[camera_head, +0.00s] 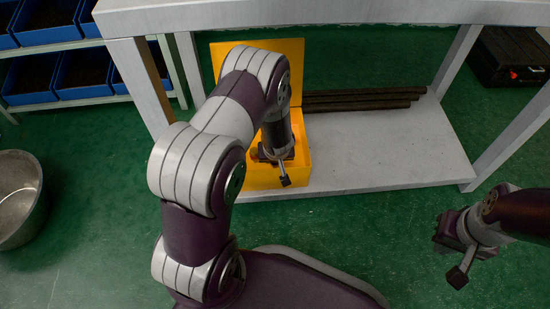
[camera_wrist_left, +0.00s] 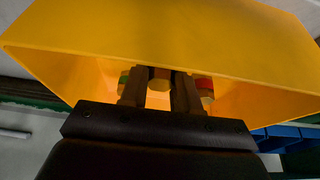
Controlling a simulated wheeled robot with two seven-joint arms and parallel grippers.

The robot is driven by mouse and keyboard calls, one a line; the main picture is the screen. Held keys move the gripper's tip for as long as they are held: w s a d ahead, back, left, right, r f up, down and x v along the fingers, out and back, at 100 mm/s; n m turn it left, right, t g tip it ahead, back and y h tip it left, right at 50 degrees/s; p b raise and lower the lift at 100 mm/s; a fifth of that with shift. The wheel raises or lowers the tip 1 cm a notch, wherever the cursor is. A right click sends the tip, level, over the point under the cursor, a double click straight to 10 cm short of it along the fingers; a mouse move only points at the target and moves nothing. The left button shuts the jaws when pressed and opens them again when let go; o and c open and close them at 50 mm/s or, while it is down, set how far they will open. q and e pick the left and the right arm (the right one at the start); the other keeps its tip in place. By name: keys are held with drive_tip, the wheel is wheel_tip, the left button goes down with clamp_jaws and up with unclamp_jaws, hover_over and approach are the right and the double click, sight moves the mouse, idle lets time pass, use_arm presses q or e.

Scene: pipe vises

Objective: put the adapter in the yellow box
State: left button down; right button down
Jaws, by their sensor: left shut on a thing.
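The yellow box (camera_head: 262,177) stands on the low shelf of the grey bench, its lid (camera_head: 292,52) raised at the back. My left gripper (camera_head: 272,154) points down over the box's opening. In the left wrist view its two fingers (camera_wrist_left: 160,92) reach into the box and are shut on a small brass-coloured piece (camera_wrist_left: 160,76), apparently the adapter, mostly hidden by the fingers. The adapter cannot be made out in the head view. My right gripper (camera_head: 450,235) hangs above the floor at the right, apart from everything; its fingers are too unclear to judge.
Small pieces with red (camera_wrist_left: 205,84) and green (camera_wrist_left: 123,78) parts show inside the box beside the fingers. Dark pipes (camera_head: 360,98) lie on the shelf (camera_head: 390,150) right of the box. A metal tub (camera_head: 18,195) stands at the left. Blue bins (camera_head: 85,75) fill a rack behind.

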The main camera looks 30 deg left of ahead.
use_arm(q)
drive_tip(key=shift+f, duration=0.2)
drive_tip(key=c, duration=0.8)
unclamp_jaws()
drive_tip(key=s+d+r+m+h+p, duration=0.1)
drive_tip(key=s+d+r+p, duration=0.2)
drive_tip(key=r, duration=0.7)
drive_tip(key=s+d+r+m+h+p, duration=0.15)
drive_tip(key=d+r+p, duration=0.35)
drive_tip(key=r, duration=0.5)
drive_tip(key=s+r+m, duration=0.1)
drive_tip(key=s+r, duration=0.2)
drive_tip(key=s+r+m+g, duration=0.1)
drive_tip(key=s+r, duration=0.2)
drive_tip(key=s, duration=0.1)
drive_tip(key=s+r+m+g+p, duration=0.1)
drive_tip(key=s+r+m, duration=0.1)
drive_tip(key=s+r, duration=0.1)
drive_tip(key=shift+s+a+r, duration=0.1)
drive_tip(key=shift+s+a, duration=0.2)
drive_tip(key=shift+s, duration=0.3)
